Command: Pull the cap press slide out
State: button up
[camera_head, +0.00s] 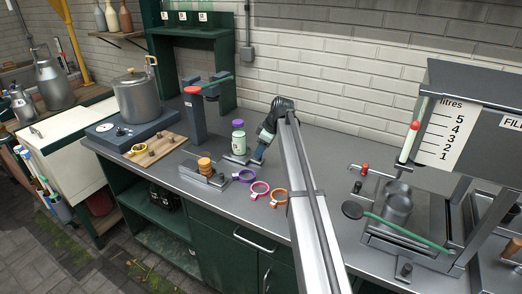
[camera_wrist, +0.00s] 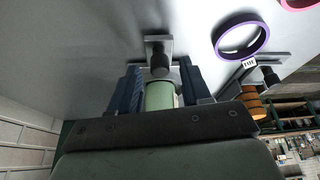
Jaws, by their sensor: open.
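The cap press (camera_head: 195,112) stands against the wall at left of centre, with a red knob on top and a green lever. A flat metal plate with a dark upright knob (camera_wrist: 159,60), apparently the slide, shows in the wrist view. A pale green bottle with a purple cap (camera_head: 238,137) stands at the plate. My gripper (camera_head: 258,158) is low over the counter, just right of the bottle. In the wrist view my gripper (camera_wrist: 160,72) is open, its blue fingers to either side near the knob. Whether they touch it cannot be told. A pale green cylinder shows between the fingers.
Purple (camera_head: 244,175), pink (camera_head: 259,189) and orange (camera_head: 278,197) rings lie in front of my gripper. A metal holder with wooden discs (camera_head: 205,168) stands to the left. A filling machine (camera_head: 440,150) stands at right. The counter between is mostly clear.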

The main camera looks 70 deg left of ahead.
jog(key=v, duration=1.3)
jog(key=shift+r, duration=0.2)
